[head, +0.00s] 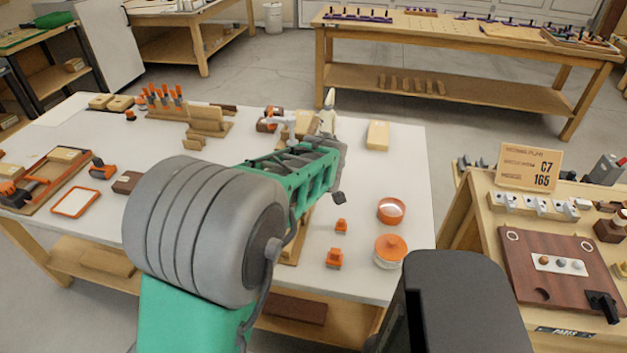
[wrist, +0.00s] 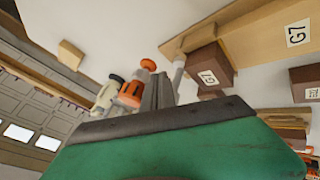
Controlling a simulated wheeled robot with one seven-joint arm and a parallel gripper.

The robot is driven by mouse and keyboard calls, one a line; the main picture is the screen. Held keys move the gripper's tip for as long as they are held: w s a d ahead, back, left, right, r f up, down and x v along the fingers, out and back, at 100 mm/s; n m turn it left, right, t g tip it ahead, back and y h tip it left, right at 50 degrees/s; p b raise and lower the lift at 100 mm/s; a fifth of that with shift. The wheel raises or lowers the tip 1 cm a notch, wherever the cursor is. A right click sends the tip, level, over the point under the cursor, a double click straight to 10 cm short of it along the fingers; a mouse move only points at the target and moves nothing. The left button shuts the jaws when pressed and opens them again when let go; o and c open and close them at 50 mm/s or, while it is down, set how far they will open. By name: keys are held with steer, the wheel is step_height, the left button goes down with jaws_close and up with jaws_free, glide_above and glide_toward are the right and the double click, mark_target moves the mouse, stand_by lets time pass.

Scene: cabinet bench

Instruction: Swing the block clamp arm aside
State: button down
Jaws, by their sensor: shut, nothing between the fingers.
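In the wrist view the grey fingers of my gripper (wrist: 158,92) are together and empty. They are close to an orange clamp-like part (wrist: 134,90) and a cream upright part (wrist: 108,94). A pale rod (wrist: 178,70) rises beside the brown block (wrist: 208,70) marked G7, on a wooden board (wrist: 250,48) with its own G7 label. I cannot tell whether the fingers touch the orange part or the rod. In the head view a cream upright part (head: 328,118) stands just beyond my green arm, and my fingertips are hidden.
The white table (head: 410,160) carries an orange dish (head: 391,210), an orange-lidded jar (head: 389,251), small orange pieces (head: 334,258) and a wooden block (head: 377,135). Another brown block (wrist: 307,78) sits at the right in the wrist view. A side bench (head: 478,240) stands at right.

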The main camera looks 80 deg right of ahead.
steer(key=s+a+f+v, duration=0.1)
steer(key=v, duration=1)
steer(key=shift+a+b, duration=0.3)
steer(key=shift+a, duration=0.05)
